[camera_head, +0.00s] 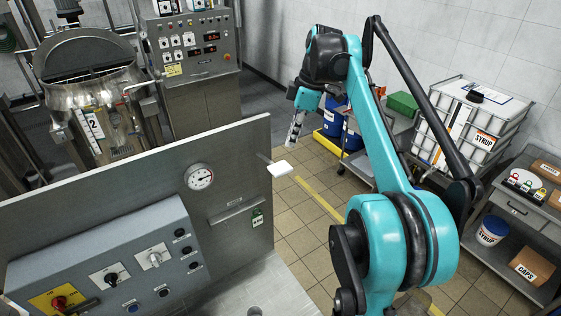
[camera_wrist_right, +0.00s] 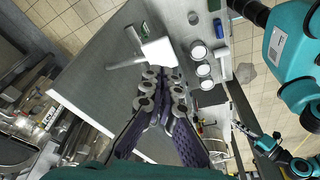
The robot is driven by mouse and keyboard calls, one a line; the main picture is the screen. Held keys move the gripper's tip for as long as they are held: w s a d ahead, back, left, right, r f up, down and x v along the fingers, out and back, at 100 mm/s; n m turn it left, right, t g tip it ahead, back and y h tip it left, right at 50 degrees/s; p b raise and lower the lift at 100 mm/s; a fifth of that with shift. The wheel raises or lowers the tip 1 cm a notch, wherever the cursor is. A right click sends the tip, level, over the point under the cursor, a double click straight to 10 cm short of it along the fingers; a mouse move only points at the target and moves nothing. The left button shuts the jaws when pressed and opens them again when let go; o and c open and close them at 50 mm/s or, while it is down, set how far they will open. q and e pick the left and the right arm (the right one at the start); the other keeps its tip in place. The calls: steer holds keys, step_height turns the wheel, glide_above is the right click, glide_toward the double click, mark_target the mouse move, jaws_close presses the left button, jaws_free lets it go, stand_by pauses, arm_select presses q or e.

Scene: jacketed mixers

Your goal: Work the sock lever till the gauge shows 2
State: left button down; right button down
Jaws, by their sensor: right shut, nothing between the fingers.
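The gauge (camera_head: 199,176) is a round white dial on the upright steel panel; its needle points right, and its numbers are too small to read. A white flat paddle on a thin rod (camera_head: 280,168) sticks out past the panel's right edge and looks like the lever. In the right wrist view a white paddle-like end (camera_wrist_right: 160,52) lies just beyond my fingertips; I cannot tell if they touch it. My right gripper (camera_head: 293,136) is shut and empty, pointing down behind and above the paddle. It also shows in the wrist view (camera_wrist_right: 164,82). My left gripper is not seen.
A grey control box (camera_head: 108,262) with knobs and buttons is on the panel's front. A steel mixer (camera_head: 92,90) and control cabinet (camera_head: 192,52) stand behind. A syrup tote (camera_head: 470,125) and shelf (camera_head: 525,210) stand right. Tiled floor right of the panel is open.

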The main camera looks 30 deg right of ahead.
mark_target(282, 167)
steer(key=shift+a+f+b, duration=0.15)
steer(key=shift+f+b, duration=0.15)
steer(key=shift+f, duration=0.05)
steer(key=shift+f+b, duration=0.35)
steer(key=b+x, duration=0.4)
steer(key=x, duration=0.1)
steer(key=shift+w+a+f+b, duration=0.2)
steer(key=shift+f+b, duration=0.1)
steer(key=shift+b, duration=0.1)
steer(key=shift+s, duration=0.1)
steer(key=shift+r, duration=0.1)
